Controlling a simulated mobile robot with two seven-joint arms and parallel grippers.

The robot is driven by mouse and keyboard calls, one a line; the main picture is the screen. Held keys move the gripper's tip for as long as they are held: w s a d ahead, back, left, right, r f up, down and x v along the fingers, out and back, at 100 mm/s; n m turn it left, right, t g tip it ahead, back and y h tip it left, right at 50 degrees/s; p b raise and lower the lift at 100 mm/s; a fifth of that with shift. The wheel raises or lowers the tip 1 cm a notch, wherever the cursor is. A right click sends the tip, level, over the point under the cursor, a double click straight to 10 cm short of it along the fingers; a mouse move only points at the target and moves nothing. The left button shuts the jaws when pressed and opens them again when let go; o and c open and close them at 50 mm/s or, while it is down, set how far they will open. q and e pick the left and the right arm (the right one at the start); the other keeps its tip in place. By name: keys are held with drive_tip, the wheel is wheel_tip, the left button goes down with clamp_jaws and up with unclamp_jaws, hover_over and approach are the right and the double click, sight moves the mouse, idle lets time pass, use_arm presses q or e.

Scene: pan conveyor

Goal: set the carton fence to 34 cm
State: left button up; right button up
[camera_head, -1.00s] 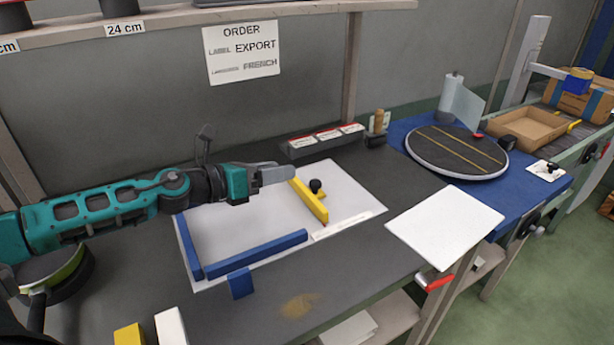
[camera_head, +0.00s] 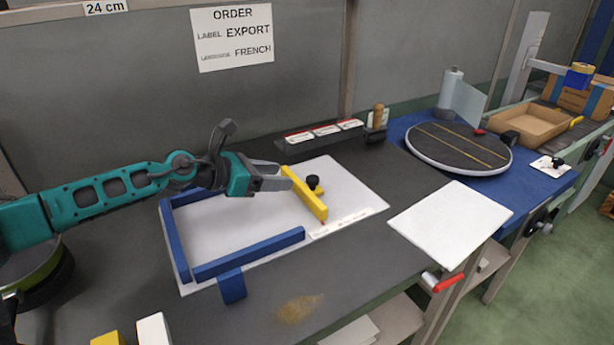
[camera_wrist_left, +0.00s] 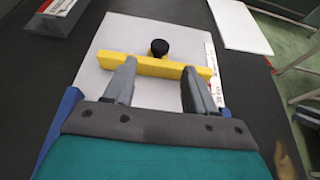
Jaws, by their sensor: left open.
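The carton fence is a yellow bar (camera_head: 306,193) with a black knob (camera_head: 313,182), lying across a white board (camera_head: 345,187) with blue edge strips (camera_head: 249,254). A printed scale strip (camera_head: 341,223) runs along the board's front edge; its numbers are too small to read. My left gripper (camera_head: 284,178) is open at the fence. In the left wrist view, its two fingertips (camera_wrist_left: 157,75) reach the near side of the yellow bar (camera_wrist_left: 152,66), spread apart along it, and the knob (camera_wrist_left: 159,47) stands just beyond. I cannot tell whether the fingers touch the bar. My right gripper is not in view.
A label rack (camera_head: 320,136) stands behind the board. A white panel (camera_head: 450,217) lies to the right, with a round turntable (camera_head: 458,147) on a blue surface beyond. A pan (camera_head: 32,275) sits at the left under my arm. Yellow and white blocks stand at the front edge.

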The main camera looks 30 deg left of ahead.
sight(312, 178)
use_arm(q)
drive_tip(key=x, duration=0.9)
drive_tip(key=shift+s, duration=0.1)
clamp_jaws()
idle(0.4)
